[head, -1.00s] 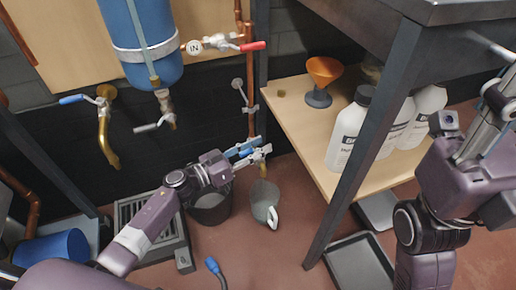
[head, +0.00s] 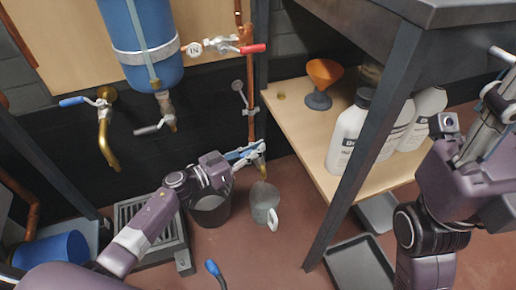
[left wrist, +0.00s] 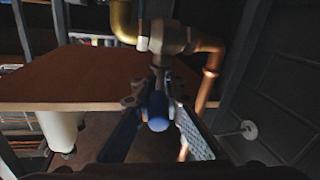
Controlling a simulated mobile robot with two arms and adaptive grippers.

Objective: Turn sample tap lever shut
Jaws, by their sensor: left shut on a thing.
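The sample tap (left wrist: 168,38) is a brass valve on the copper pipe in the left wrist view, with its blue lever (left wrist: 158,112) pointing toward the camera. My left gripper (left wrist: 160,118) is shut on this lever, with one finger on each side. In the head view my left gripper (head: 254,153) reaches the tap low on the copper pipe and hides most of the lever. The tap's brass spout (head: 261,168) shows below the fingers. My right gripper (head: 496,92) is at the right edge, away from the tap; its finger opening is unclear.
A grey jug (head: 264,205) stands on the floor below the spout, beside a dark bucket (head: 211,212). A wooden shelf (head: 290,125) at right holds an orange funnel (head: 322,76) and white bottles (head: 347,138). A dark table leg (head: 345,185) stands right of the jug.

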